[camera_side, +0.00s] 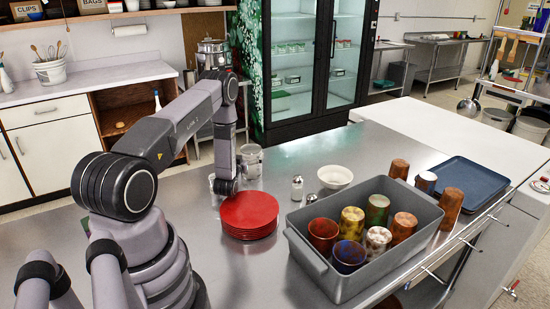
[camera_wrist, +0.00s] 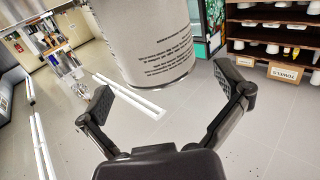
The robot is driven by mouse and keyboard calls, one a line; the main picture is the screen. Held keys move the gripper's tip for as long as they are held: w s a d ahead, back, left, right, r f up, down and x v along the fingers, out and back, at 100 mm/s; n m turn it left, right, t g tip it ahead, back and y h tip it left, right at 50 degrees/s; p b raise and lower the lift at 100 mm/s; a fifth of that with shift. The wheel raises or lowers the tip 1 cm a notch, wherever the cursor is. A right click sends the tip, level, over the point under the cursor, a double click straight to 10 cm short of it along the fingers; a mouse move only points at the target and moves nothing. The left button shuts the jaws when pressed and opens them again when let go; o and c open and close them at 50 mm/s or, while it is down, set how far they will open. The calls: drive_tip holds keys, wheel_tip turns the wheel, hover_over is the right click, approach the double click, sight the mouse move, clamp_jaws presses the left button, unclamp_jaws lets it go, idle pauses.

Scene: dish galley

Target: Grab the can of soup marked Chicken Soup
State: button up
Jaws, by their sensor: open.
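A can (camera_wrist: 145,40) with a pale label and small dark print fills the top middle of the wrist view. Its front name is not visible there, so I cannot read whether it says Chicken Soup. My gripper (camera_wrist: 168,95) is open, with one finger on each side of the can's lower end and a visible gap to both. In the side view a pale can (camera_side: 252,160) stands on the steel counter behind the red plates. My gripper is mostly hidden behind my arm there, just left of that can.
A stack of red plates (camera_side: 249,214) is close in front of my gripper. A grey bin (camera_side: 345,289) with several colourful cups stands to the right. A shaker (camera_side: 297,188), a white bowl (camera_side: 335,177) and a blue tray (camera_side: 468,182) are also on the counter (camera_side: 250,272).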

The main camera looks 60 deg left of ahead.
sight(253, 145)
drive_tip(key=x, duration=0.5)
drive_tip(key=shift+w+a, duration=0.2)
drive_tip(key=shift+w, duration=0.1)
drive_tip(key=c, duration=1)
drive_tip(key=shift+c, duration=0.5)
drive_tip(key=shift+r, duration=0.15)
